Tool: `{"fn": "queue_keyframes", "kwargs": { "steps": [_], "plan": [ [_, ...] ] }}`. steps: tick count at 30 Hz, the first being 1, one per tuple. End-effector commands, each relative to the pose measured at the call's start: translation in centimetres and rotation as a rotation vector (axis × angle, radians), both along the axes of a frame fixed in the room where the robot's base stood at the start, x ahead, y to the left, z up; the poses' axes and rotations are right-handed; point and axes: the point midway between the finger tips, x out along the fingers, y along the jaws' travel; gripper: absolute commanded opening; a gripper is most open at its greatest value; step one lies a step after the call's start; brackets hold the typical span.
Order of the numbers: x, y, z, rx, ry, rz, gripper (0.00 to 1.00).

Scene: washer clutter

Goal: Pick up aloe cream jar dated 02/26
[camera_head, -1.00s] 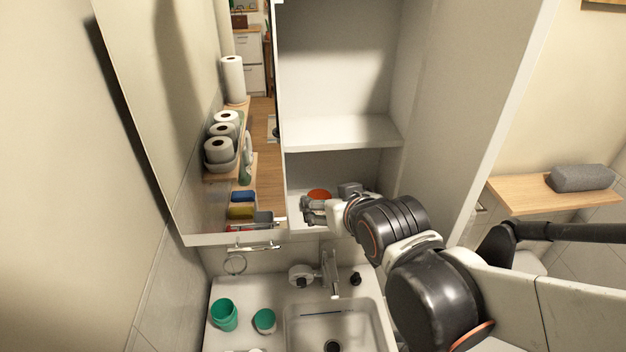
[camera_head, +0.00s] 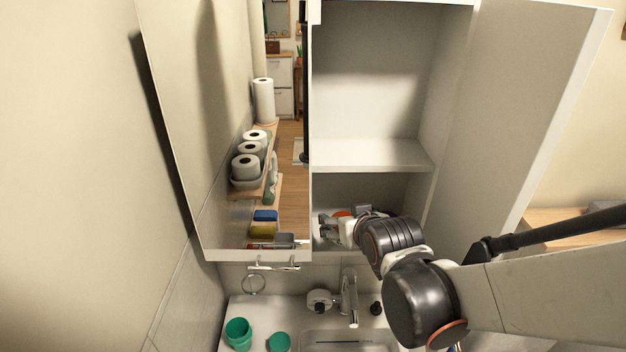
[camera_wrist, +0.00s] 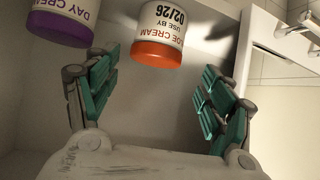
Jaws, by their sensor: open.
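The jar with an orange lid (camera_wrist: 157,52) is upside down in the wrist view. Its white label reads "USE BY 02/26" and part of "...OE CREAM". It lies ahead of my open gripper (camera_wrist: 158,78), between the lines of the two green-padded fingers, with nothing held. In the head view its orange part (camera_head: 342,214) shows in the cabinet's lower compartment, mostly hidden by my gripper (camera_head: 328,229). A jar with a purple lid (camera_wrist: 60,28), labelled "DAY CREAM", is to the left, close to the left finger in the picture.
The cabinet shelf (camera_head: 372,156) is above the lower compartment. The open cabinet door (camera_head: 510,110) is on the right, and a mirrored door (camera_head: 225,120) is on the left. Below are a faucet (camera_head: 349,300), sink and green cups (camera_head: 238,333).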

Motion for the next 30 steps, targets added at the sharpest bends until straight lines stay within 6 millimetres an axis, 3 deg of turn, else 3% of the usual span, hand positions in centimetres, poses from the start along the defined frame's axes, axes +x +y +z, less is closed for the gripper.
{"fn": "queue_keyframes", "kwargs": {
  "steps": [12, 24, 30],
  "plan": [
    [3.2, 0.0, -3.0, 0.0, 0.0, 0.0, 0.75],
    [3.8, 0.1, -3.4, 0.0, 0.0, 0.0, 0.75],
    [3.8, 0.1, -3.4, -0.001, 0.0, 0.001, 0.29]
  ]
}}
